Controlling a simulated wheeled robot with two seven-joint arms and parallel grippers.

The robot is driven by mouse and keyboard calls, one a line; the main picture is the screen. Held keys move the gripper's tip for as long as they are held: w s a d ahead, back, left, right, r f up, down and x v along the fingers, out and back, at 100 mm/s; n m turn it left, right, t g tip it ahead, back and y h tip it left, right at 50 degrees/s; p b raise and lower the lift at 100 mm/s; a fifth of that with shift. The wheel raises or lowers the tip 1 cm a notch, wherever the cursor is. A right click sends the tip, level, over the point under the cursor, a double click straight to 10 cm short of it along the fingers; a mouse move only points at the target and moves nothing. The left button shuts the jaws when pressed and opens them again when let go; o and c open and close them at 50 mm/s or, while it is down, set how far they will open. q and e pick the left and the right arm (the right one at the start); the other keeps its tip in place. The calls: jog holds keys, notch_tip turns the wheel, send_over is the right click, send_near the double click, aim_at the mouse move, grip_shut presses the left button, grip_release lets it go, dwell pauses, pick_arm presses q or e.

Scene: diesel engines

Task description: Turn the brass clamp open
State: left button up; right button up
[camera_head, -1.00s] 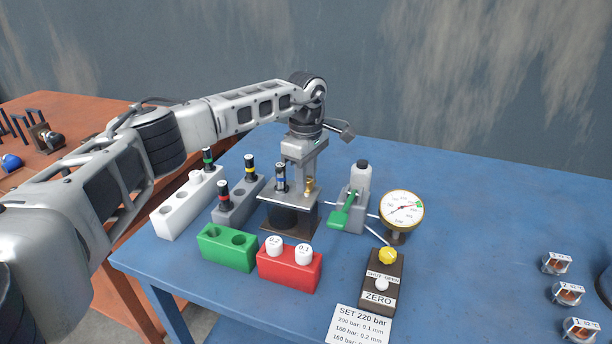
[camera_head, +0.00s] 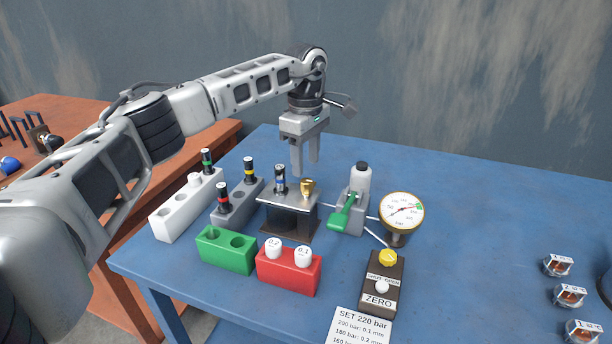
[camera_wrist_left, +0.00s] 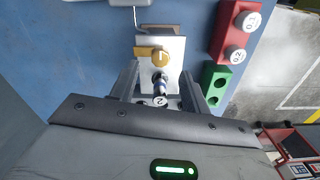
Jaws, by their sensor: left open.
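The brass clamp (camera_head: 307,188) sits on top of the grey metal stand (camera_head: 290,202), beside an injector with a blue band (camera_head: 280,181). In the left wrist view the clamp (camera_wrist_left: 160,58) shows as a brass piece lying across the plate, with the injector (camera_wrist_left: 160,88) nearer the fingers. My left gripper (camera_head: 306,172) points down above and behind the stand. Its two fingers are apart with nothing between them, and no touch on the clamp can be made out. My right gripper is out of view.
A hand pump with a green lever (camera_head: 343,215) and a pressure gauge (camera_head: 402,212) stand right of the stand. Green (camera_head: 226,250) and red (camera_head: 289,270) blocks are in front. White (camera_head: 187,207) and grey (camera_head: 238,203) holders with several injectors are left.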

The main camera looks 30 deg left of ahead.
aim_at(306, 181)
pick_arm(q)
notch_tip(306, 181, up, 11)
jog(key=shift+s+f, duration=0.1)
jog(key=shift+f, duration=0.05)
dwell(0.6)
